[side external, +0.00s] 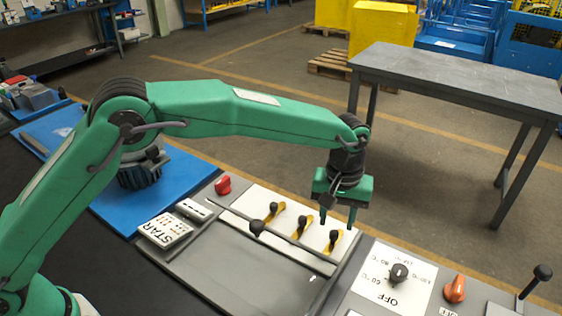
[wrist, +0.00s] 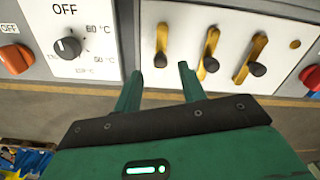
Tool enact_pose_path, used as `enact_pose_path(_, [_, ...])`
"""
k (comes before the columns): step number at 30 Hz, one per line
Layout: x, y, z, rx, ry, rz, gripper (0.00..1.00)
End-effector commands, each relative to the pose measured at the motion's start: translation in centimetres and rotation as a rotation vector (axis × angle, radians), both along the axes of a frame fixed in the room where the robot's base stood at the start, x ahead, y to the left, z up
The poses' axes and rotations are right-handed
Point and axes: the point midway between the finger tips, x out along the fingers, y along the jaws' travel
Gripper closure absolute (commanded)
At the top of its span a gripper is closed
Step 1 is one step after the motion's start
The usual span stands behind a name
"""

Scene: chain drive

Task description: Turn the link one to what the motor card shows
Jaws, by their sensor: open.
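Three brass links with black knobs sit in a row on a white plate: the left one (side external: 271,211), the middle one (side external: 300,228) and the right one (side external: 332,241). No link numbers are readable. The motor card (side external: 165,231) is white and reads "STAR" with small marks too fine to tell. In the wrist view the link nearest the dial (wrist: 161,38) stands straight; the middle link (wrist: 210,45) and far link (wrist: 254,52) tilt. My gripper (side external: 337,221) is open and empty above the right link. In the wrist view its fingertips (wrist: 160,73) flank that link's knob.
A dial panel (side external: 385,277) set near OFF and an orange knob (side external: 455,289) lie to the right.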

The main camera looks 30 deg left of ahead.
Motion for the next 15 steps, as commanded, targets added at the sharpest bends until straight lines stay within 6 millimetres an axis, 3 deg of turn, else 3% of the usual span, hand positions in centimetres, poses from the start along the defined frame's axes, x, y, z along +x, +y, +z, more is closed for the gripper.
enact_pose_path(8, [0.0,0.0,4.1,-0.001,-0.003,0.002,0.59])
enact_pose_path(15, [-0.1,2.4,6.4,-0.014,-0.025,-0.012,0.59])
